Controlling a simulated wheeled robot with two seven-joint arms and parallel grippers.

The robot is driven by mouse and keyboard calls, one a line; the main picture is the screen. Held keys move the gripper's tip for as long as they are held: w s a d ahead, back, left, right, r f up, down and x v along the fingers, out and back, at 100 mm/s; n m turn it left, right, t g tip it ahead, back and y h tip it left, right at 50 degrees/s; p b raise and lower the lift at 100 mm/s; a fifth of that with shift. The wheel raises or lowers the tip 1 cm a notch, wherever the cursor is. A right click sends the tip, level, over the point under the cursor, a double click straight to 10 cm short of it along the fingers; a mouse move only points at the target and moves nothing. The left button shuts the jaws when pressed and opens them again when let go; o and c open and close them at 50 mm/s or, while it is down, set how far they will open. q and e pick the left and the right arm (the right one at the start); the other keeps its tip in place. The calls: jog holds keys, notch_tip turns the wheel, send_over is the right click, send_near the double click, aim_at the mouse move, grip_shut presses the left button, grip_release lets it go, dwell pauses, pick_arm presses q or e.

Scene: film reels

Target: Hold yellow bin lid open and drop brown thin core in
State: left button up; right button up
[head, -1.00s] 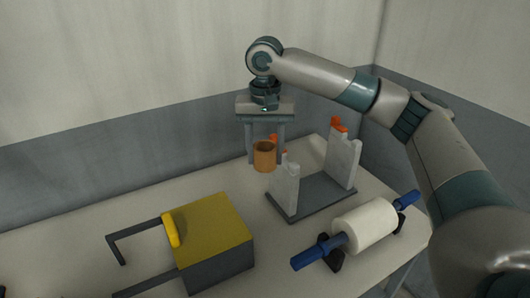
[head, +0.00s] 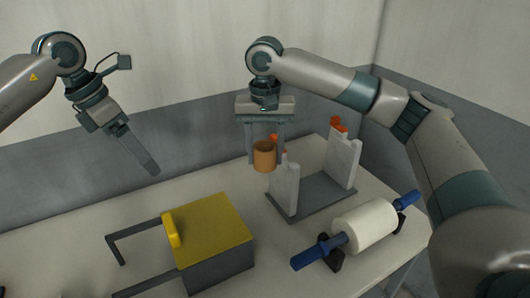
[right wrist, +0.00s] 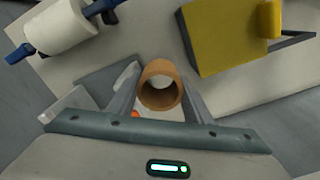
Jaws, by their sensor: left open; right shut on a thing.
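The brown core (head: 264,157) is a short hollow tube, held upright in the air between the fingers of my right gripper (head: 265,160). The right wrist view shows its open end (right wrist: 160,86) between both fingers. The yellow bin lid (head: 212,228) lies shut on a grey box (head: 222,270), with a yellow handle bar (head: 171,229) on its left edge. The core is above and behind the bin, to its right. My left gripper (head: 154,170) is in the air to the upper left of the bin, empty. It is seen nearly side-on, open.
A grey stand (head: 312,198) with two pale uprights and orange tips is right of the bin. A white roll (head: 365,226) on a blue rod rests on black supports at the front right. Dark bars (head: 133,230) extend left of the bin.

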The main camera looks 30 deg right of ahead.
aim_at(169, 223)
pick_arm(q)
jog(key=s+d+f+m+y, duration=0.1)
jog(key=s+f+m+y, duration=0.2)
jog(key=s+f, duration=0.2)
notch_tip(169, 223, down, 2)
jog(key=shift+s+d+f+y, duration=0.1)
jog(key=shift+s+d+y, duration=0.15)
jog(key=shift+d+y, duration=0.15)
jog(key=shift+f, duration=5.9)
jog(key=c, duration=1.2)
jog(key=shift+o, duration=0.2)
